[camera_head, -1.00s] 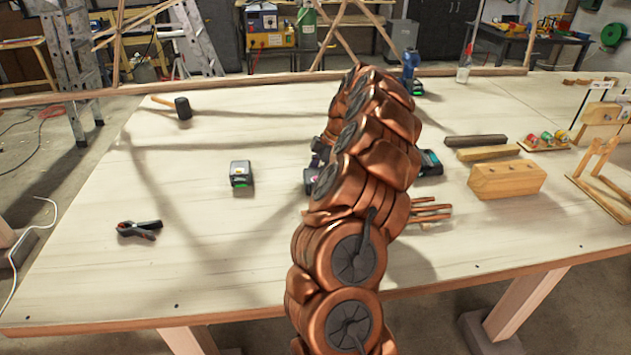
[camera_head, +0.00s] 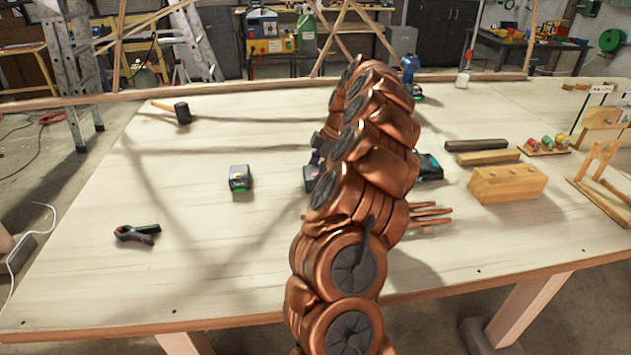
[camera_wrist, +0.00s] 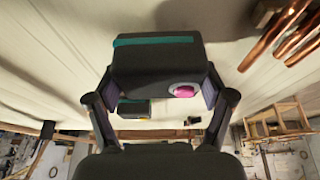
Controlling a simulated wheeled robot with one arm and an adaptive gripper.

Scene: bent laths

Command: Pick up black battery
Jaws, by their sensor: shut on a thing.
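The black battery (camera_wrist: 155,65) is a dark block with a teal band and a round pink spot. In the wrist view my gripper (camera_wrist: 160,88) is shut on it, with one finger pressed to each side. In the head view a dark edge of the battery (camera_head: 310,178) shows left of my arm, and my arm hides the rest. Little of the gripper shows there. I cannot tell its exact height above the table.
On the table (camera_head: 200,260) are a black-and-grey block with a green light (camera_head: 240,179), a clamp (camera_head: 137,234) and a mallet (camera_head: 181,112). Right of my arm are a teal-edged black block (camera_head: 428,168), copper pipes (camera_head: 430,213) and a wooden block (camera_head: 508,185). The front left is mostly clear.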

